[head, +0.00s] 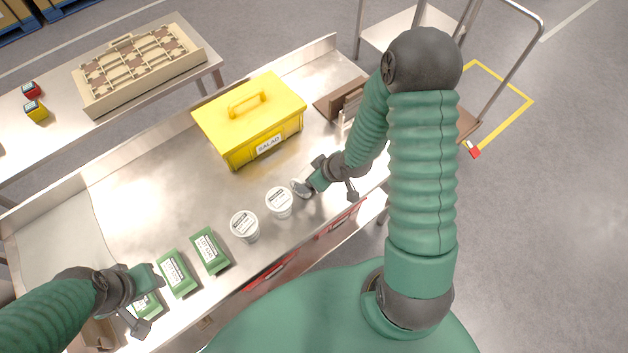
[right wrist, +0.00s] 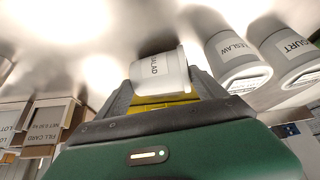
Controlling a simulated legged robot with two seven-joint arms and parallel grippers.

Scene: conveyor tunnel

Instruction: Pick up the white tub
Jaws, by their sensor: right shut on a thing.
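A white tub (right wrist: 160,75) with a label ending in "SALAD" is between the fingers of my right gripper (right wrist: 162,92) in the right wrist view. In the head view the right gripper (head: 306,184) is at the right end of the row of tubs, and only a little of the held tub (head: 301,189) shows. Two other white tubs stand upright beside it: the nearer one (head: 279,202) and the farther one (head: 245,226). My left gripper (head: 150,292) is over the green packs at lower left; its finger opening is unclear.
Green packs (head: 209,250) lie left of the tubs. A yellow lidded box (head: 250,118) labelled "SALAD" stands behind them. A brown holder with cards (head: 343,103) stands behind the right arm. A beige crate (head: 138,68) is on the rear table. The steel surface mid-left is clear.

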